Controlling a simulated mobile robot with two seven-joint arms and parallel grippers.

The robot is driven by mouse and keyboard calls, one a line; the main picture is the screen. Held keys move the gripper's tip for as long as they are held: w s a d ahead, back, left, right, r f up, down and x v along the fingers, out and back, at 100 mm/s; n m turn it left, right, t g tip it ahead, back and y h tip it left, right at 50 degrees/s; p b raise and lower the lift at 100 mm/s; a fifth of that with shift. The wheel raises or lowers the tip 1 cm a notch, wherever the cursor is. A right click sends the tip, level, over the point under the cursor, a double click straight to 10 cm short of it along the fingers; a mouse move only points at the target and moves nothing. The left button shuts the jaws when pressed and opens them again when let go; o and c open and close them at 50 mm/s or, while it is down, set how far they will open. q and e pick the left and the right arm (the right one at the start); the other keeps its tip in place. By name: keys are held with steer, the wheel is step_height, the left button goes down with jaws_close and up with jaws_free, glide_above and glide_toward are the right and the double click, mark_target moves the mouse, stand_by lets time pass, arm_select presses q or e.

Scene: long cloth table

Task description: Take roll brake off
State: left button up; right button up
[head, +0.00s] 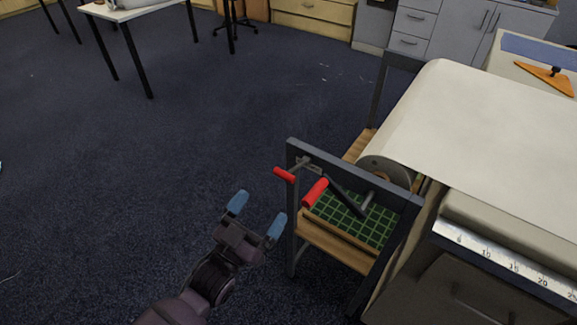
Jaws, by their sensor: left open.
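A cloth roll (385,168) sits in a dark metal frame (392,185) at the end of the long table. On the frame's near top bar are two red grips. The smaller red grip (284,175) is on a short bar at the left, and the larger red grip (315,192) is just right of it. A dark lever (343,196) slants down to the right behind them. I cannot tell which part is the brake. My left gripper (257,214), with blue fingertips, is open and empty, left of and below the red grips, apart from them. My right gripper is out of view.
Pale cloth (490,125) covers the long table at the right. A metal ruler (510,268) runs along its near edge. A wooden shelf with a green gridded mat (360,222) lies inside the frame. The dark carpet (130,170) on the left is clear.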

mark_target(289, 171)
arm_select(q)
steer(key=x, duration=1.1)
steer(key=shift+s+d+r, duration=0.2)
steer(key=shift+d, duration=0.05)
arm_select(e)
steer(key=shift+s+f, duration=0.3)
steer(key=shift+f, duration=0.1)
